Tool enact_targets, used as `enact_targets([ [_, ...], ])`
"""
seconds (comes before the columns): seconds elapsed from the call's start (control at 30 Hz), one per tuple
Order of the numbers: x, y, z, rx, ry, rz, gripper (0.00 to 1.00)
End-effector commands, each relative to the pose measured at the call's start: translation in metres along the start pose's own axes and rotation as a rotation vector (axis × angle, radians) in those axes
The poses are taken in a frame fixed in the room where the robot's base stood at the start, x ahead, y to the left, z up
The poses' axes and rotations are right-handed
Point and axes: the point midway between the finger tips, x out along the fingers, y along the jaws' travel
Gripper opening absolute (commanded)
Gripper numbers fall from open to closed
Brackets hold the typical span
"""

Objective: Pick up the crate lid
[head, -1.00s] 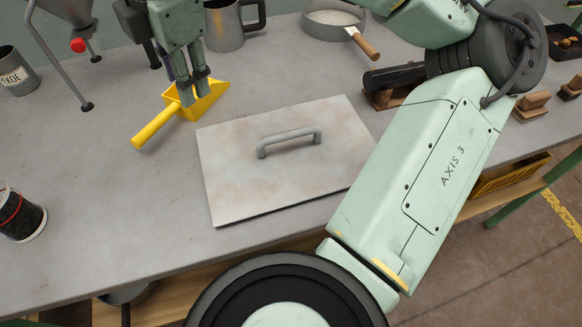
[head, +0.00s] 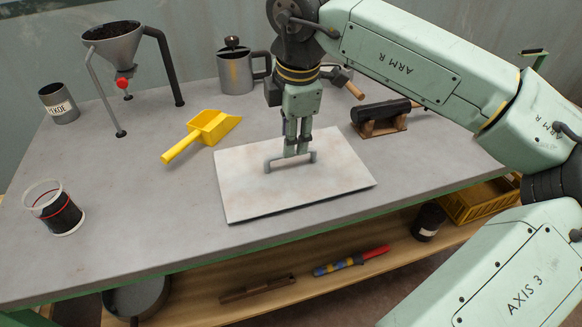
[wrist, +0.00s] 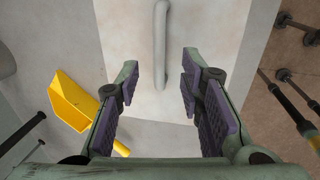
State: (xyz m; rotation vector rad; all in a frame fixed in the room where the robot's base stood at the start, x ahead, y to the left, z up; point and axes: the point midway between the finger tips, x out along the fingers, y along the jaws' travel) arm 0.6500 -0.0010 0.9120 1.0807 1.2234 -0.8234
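The crate lid (head: 335,190) is a pale, stained flat panel lying on the grey workbench. Its grey bar handle (head: 276,163) stands up from the middle. My gripper (head: 296,153) points down over the handle in the head view, its fingers overlapping the bar there. In the wrist view my gripper (wrist: 161,72) is open, with its purple-padded fingers apart and nothing between the pads. The handle (wrist: 161,45) lies in line with the gap, beyond the fingertips in that picture. The lid (wrist: 120,35) lies beneath it. Whether the fingers touch the handle cannot be told.
A yellow scoop (head: 207,127) lies left of the lid, also visible in the wrist view (wrist: 72,102). A funnel stand (head: 115,48), metal mug (head: 236,72), black cylinder on a wooden cradle (head: 380,112) and dark-filled jar (head: 62,215) stand around.

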Motion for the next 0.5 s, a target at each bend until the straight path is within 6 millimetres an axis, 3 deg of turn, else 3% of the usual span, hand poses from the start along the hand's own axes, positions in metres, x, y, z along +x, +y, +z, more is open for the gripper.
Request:
enact_targets([
  [0.23, 0.019, 0.001, -0.003, -0.003, 0.003, -0.001, 0.35],
  [0.5, 0.056, 0.002, -0.006, -0.001, 0.002, 0.000, 0.35],
])
